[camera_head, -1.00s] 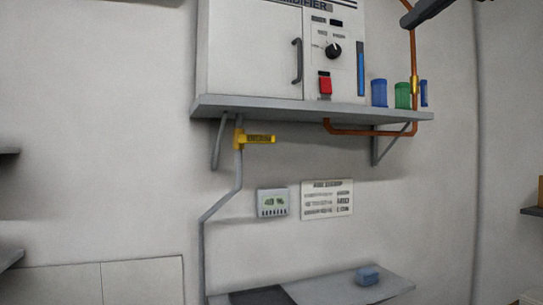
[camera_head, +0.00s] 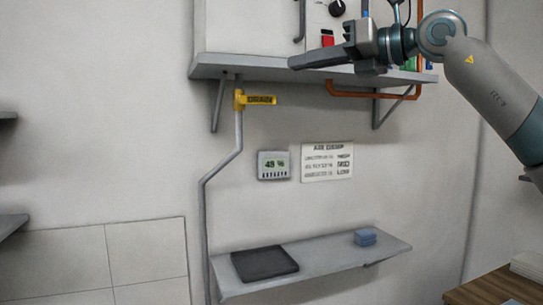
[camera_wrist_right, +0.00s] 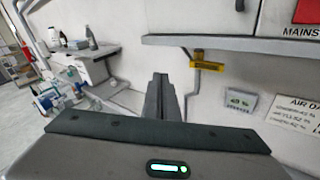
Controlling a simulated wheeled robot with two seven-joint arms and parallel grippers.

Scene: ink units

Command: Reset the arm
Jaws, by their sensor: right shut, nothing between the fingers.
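My right arm comes in from the right in the head view, with its right gripper (camera_head: 318,59) in front of the upper shelf and the white cabinet. The gripper's fingers point left and are closed together, with nothing between them. In the right wrist view the shut fingers (camera_wrist_right: 160,100) stand in the middle, in front of the bare wall and clear of the shelf. My left gripper is in neither view.
The upper shelf (camera_head: 225,66) carries the cabinet (camera_head: 245,25). A yellow valve handle (camera_head: 261,100), a humidity meter (camera_head: 273,165) and a sign (camera_head: 327,162) are below. A wooden table (camera_head: 490,290) is at lower right.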

